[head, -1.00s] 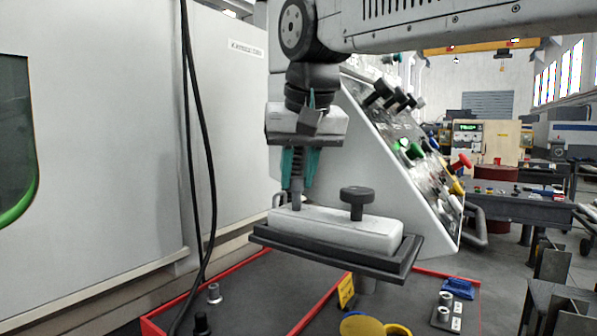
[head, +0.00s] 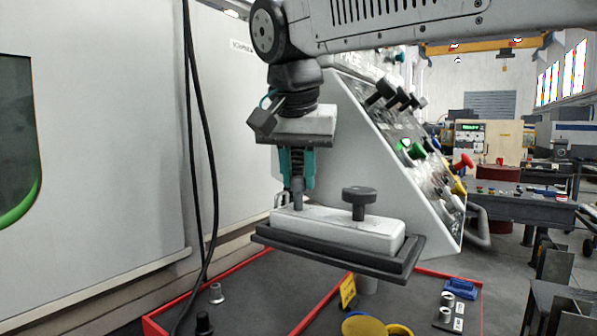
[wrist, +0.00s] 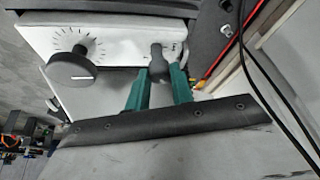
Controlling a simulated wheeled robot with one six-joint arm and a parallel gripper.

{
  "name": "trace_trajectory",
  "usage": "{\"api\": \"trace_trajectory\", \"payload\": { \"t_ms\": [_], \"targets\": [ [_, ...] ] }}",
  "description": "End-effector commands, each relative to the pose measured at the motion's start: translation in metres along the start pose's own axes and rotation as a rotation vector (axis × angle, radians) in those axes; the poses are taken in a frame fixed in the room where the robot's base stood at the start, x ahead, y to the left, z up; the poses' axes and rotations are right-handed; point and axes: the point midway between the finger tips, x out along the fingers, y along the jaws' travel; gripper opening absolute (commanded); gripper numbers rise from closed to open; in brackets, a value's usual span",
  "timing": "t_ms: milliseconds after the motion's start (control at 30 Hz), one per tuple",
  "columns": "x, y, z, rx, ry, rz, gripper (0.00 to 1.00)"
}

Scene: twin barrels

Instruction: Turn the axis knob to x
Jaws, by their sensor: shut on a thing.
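The axis knob is a small grey knob (wrist: 156,50) standing on the left end of a white control box (head: 340,229). It also shows as a thin upright post in the head view (head: 298,199). My gripper (head: 297,186) points down with its teal fingers shut on the knob from both sides. In the wrist view my gripper (wrist: 161,74) has the knob between its fingertips. Small letter marks (wrist: 175,47) are printed beside the knob, too small and partly hidden to read. The knob's pointer direction cannot be told.
A larger black dial (head: 359,200) stands on the same box, with a graduated scale (wrist: 80,42) around it. The box sits on a dark tray (head: 335,256). A sloped panel with coloured knobs (head: 418,150) stands behind. Black cables (head: 197,150) hang at the left.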

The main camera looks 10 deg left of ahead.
Motion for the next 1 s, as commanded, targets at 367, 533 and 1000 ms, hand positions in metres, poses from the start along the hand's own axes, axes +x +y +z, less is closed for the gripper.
{"api": "trace_trajectory", "payload": {
  "t_ms": [367, 533, 1000],
  "targets": [
    [0.0, 0.0, 0.0, -0.001, 0.0, -0.001, 0.45],
    [0.0, 0.0, 0.0, -0.001, 0.0, -0.001, 0.45],
    [-0.055, -0.001, 0.0, -0.001, 0.002, -0.003, 0.45]
  ]
}}
